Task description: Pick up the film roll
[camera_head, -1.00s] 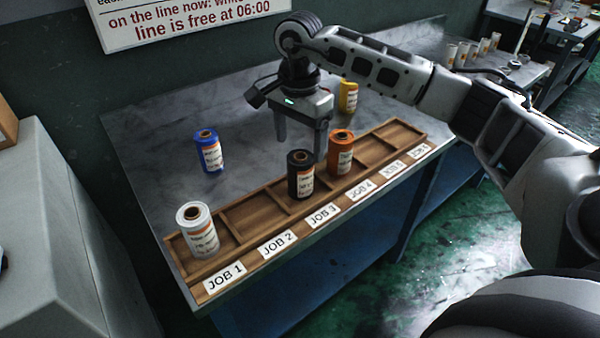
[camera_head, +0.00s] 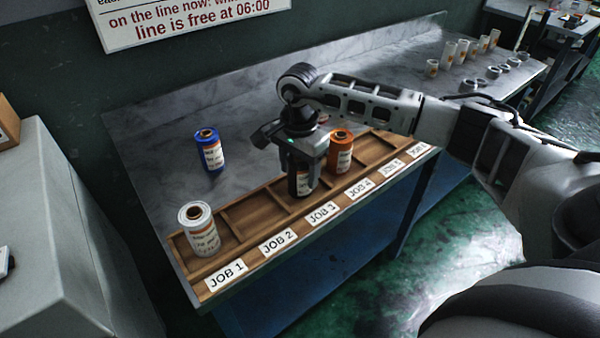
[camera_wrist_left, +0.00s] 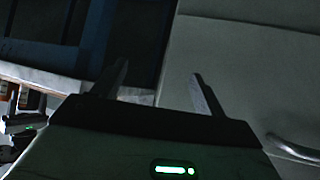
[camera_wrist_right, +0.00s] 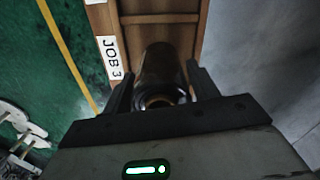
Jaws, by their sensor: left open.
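My right gripper (camera_head: 302,172) is low over the tray at JOB 3, with its fingers on either side of the dark film roll (camera_head: 300,183). In the right wrist view the dark roll (camera_wrist_right: 162,72) stands between the two fingers (camera_wrist_right: 160,82). The gaps beside it are narrow, and I cannot tell whether the fingers touch it. An orange roll (camera_head: 340,150) stands just right of the gripper. A white roll (camera_head: 198,232) stands at JOB 1. A blue roll (camera_head: 210,154) stands on the bench behind the tray. My left gripper (camera_wrist_left: 160,80) is open and empty.
The wooden tray (camera_head: 262,208) with job labels runs along the bench's front edge. JOB 2 and the right-hand compartments look empty. The bench top (camera_head: 150,140) is clear around the blue roll. White cups (camera_head: 450,55) stand at the far right. A grey cabinet (camera_head: 50,240) stands at left.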

